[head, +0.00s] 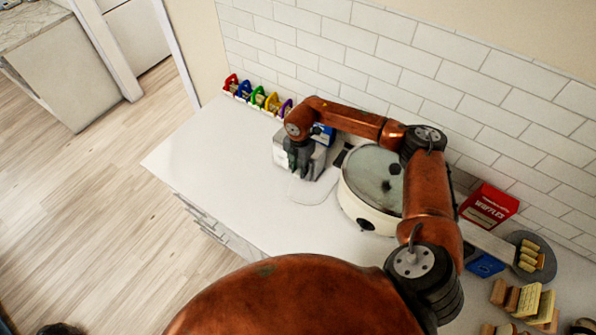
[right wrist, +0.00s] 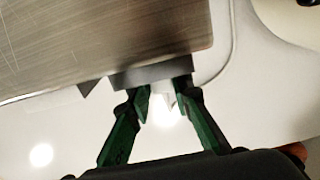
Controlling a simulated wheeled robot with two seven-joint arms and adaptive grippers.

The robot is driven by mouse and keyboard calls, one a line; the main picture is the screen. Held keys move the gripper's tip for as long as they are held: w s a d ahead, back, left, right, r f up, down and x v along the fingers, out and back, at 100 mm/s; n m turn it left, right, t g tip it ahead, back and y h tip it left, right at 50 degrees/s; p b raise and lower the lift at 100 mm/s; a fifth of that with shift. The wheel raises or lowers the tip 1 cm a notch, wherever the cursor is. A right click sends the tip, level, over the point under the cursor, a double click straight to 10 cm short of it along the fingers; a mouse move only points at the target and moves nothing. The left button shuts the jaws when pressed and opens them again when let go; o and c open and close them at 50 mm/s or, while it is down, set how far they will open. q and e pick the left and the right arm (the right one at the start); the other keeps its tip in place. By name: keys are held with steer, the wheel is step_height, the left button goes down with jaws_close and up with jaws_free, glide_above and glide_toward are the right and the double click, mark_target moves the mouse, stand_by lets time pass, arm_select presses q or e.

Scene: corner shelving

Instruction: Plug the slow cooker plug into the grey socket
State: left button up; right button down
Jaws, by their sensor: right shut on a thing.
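The slow cooker (head: 357,205), cream with a glass lid, stands on the counter right of my right gripper (head: 301,160). In the right wrist view, my right gripper (right wrist: 165,90) is shut on a small white plug (right wrist: 168,100), partly hidden between the green fingers. A grey block (right wrist: 153,74), seemingly the grey socket, lies right at the fingertips, beside a brushed-metal box (right wrist: 100,35). I cannot tell whether the plug touches or enters it. A thin white cord (right wrist: 231,50) curves over the counter. My left gripper is not in view.
The metal box also shows under my gripper in the head view (head: 281,156). Several coloured holders (head: 258,97) line the tiled wall behind. A red waffles box (head: 488,207) and a plate of food (head: 545,262) are at right. The counter's left part is clear.

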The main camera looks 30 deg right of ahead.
mark_target(299, 171)
steer(key=shift+w+d, duration=0.15)
steer(key=shift+d, duration=0.05)
steer(key=c, duration=1.7)
jaws_free()
steer(key=shift+o, duration=0.2)
step_height(299, 171, up, 12)
step_height(299, 171, down, 12)
steer(key=shift+a, duration=0.25)
